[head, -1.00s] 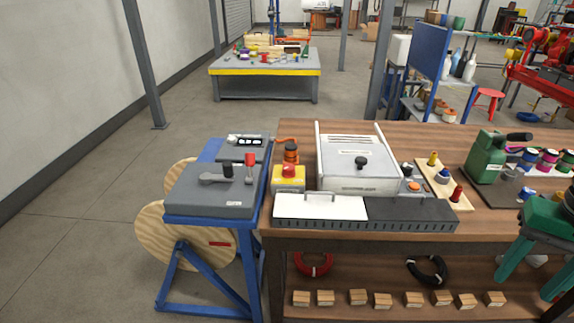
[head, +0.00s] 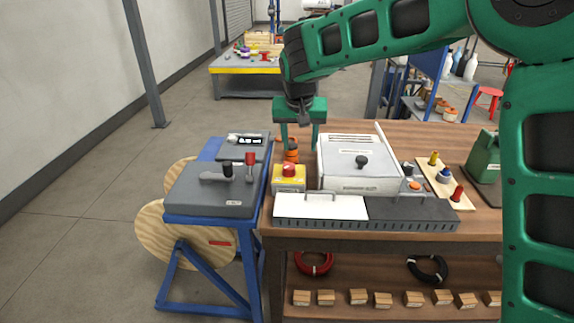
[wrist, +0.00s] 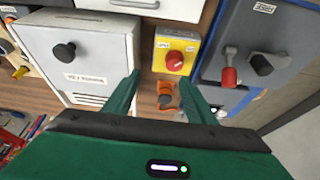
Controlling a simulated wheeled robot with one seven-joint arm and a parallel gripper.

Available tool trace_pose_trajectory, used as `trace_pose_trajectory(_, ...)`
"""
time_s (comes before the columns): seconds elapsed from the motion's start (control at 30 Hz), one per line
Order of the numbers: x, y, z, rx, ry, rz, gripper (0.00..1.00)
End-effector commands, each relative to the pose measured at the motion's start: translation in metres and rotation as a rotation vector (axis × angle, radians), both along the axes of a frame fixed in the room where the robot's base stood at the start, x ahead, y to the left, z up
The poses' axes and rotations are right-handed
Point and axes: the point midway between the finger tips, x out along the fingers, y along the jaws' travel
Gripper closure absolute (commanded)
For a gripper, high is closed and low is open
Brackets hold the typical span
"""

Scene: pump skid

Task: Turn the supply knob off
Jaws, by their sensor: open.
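My gripper (head: 300,145) is open and empty, pointing down above the back of the bench. In the wrist view its green fingers (wrist: 160,82) are spread, with an orange fitting (wrist: 165,97) showing between them. A red knob (head: 289,169) sits on a yellow box at the bench's left end; it also shows in the wrist view (wrist: 176,61), just beyond the fingertips, not touched. A black knob (head: 361,161) is on the pale cabinet; it shows at upper left in the wrist view (wrist: 64,50). The labels are too small to read surely, so I cannot tell which is the supply knob.
A grey panel (head: 187,205) with a black lever and a red-tipped handle stands left of the bench. A white plate (head: 300,207) with a handle lies in front of the yellow box. A green can (head: 484,160) and coloured pegs stand right.

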Motion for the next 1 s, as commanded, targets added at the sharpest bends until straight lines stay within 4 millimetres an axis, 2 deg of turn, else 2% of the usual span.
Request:
trace_pose_trajectory(0.03,0.001,0.016,-0.003,0.004,-0.005,0.013,0.49)
trace_pose_trajectory(0.1,0.003,0.028,-0.005,0.009,-0.010,0.020,0.49)
trace_pose_trajectory(0.2,0.005,0.034,-0.010,0.012,-0.013,0.023,0.49)
trace_pose_trajectory(0.37,0.012,0.033,-0.028,0.010,-0.011,0.024,0.49)
trace_pose_trajectory(0.7,0.034,0.032,-0.082,0.010,-0.012,0.023,0.49)
trace_pose_trajectory(1.0,0.044,0.032,-0.104,0.012,-0.013,0.023,0.49)
